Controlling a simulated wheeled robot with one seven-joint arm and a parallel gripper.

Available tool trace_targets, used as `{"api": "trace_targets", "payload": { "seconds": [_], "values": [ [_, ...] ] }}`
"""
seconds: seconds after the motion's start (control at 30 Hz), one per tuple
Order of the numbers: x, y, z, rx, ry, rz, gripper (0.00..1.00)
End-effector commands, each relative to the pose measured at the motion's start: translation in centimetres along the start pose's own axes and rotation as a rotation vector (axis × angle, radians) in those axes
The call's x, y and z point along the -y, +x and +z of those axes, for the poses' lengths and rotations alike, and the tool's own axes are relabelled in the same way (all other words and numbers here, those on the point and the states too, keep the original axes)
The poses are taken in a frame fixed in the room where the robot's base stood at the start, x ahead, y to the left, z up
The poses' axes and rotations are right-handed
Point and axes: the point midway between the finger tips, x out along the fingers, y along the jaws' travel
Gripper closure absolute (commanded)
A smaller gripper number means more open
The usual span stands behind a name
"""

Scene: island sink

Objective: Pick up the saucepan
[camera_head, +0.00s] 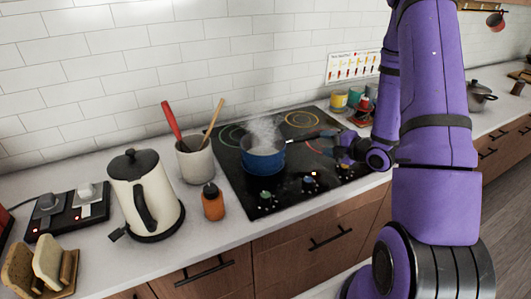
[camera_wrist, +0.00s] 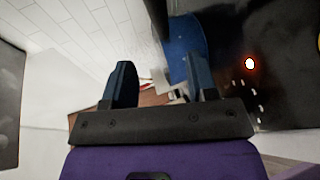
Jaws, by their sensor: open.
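The blue saucepan (camera_head: 263,163) stands upright on the black cooktop, with steam rising from it. Its handle (camera_head: 305,138) points right toward my gripper (camera_head: 335,146). My gripper is at the handle's right end, with its fingers apart. In the wrist view, my gripper (camera_wrist: 161,78) shows two separated dark fingers. The blue saucepan side (camera_wrist: 187,45) shows beyond the right finger. I cannot tell whether the handle is between the fingers or touching them.
The cooktop (camera_head: 238,181) has lit controls along its front. A kettle (camera_head: 133,180), a utensil crock (camera_head: 195,162) and an orange bottle (camera_head: 212,206) stand to its left. Jars (camera_head: 355,97) stand behind my gripper. A tiled wall (camera_head: 230,50) closes the back.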

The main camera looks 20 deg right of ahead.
Motion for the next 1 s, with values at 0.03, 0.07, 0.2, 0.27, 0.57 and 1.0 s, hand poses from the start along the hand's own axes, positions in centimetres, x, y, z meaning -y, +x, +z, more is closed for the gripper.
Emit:
{"api": "trace_targets", "payload": {
  "seconds": [0.03, 0.07, 0.2, 0.27, 0.57, 1.0],
  "values": [
    [0.3, -0.1, 0.0, -0.004, -0.004, 0.009, 0.47],
    [0.4, -0.1, 0.0, -0.007, -0.006, 0.013, 0.47],
    [0.5, 1.2, -0.1, -0.015, -0.012, 0.022, 0.47],
    [0.4, 2.1, -0.1, -0.014, -0.012, 0.022, 0.47],
    [0.3, 5.3, -0.1, -0.012, -0.009, 0.02, 0.47],
    [0.2, 9.7, 0.1, -0.012, -0.01, 0.022, 0.47]
  ]
}}
